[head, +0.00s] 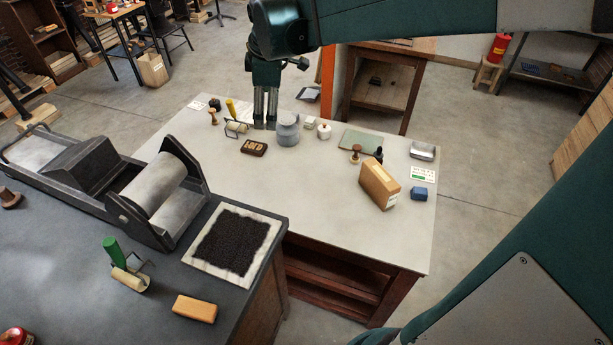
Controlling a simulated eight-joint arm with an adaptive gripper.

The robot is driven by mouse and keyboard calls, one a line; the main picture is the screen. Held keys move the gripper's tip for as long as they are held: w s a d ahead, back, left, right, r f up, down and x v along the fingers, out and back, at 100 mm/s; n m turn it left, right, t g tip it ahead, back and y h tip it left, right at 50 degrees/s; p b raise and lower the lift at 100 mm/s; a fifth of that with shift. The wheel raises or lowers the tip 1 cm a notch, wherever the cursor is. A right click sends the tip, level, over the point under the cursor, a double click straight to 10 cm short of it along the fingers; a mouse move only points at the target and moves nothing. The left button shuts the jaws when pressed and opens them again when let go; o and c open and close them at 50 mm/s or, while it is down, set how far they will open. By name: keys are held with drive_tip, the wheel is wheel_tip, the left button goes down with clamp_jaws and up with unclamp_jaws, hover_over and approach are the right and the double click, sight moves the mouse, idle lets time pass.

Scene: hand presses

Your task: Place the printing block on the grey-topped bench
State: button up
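A small dark brown block with pale raised marks on its face, which looks like the printing block (254,147), lies flat on the pale grey-topped bench (310,180). My gripper (265,125) points down over the back of this bench, just behind the block in the picture. Its two fingers are apart with a narrow gap, and nothing shows between them. The block looks clear of the fingers. A grey jug-like pot (288,130) is close to the right of the fingertips. I cannot tell how high the fingertips are above the bench.
A small roller (236,128) and a yellow-handled tool (231,108) are left of the gripper. A white jar (324,131), a tan box (380,186) and a blue block (419,194) stand to the right. The bench's front middle is clear. A dark bench with a press (160,195) is at left.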

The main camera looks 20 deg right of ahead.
drive_tip(key=s+f+m+t, duration=0.1)
drive_tip(key=s+m, duration=0.5)
drive_tip(key=s, duration=0.8)
drive_tip(key=s+f+m+t, duration=0.2)
drive_tip(key=s+m, duration=0.5)
drive_tip(key=s, duration=0.7)
drive_tip(key=shift+s+f+t, duration=0.2)
drive_tip(key=shift+f+t, duration=0.1)
drive_tip(key=shift+f, duration=0.1)
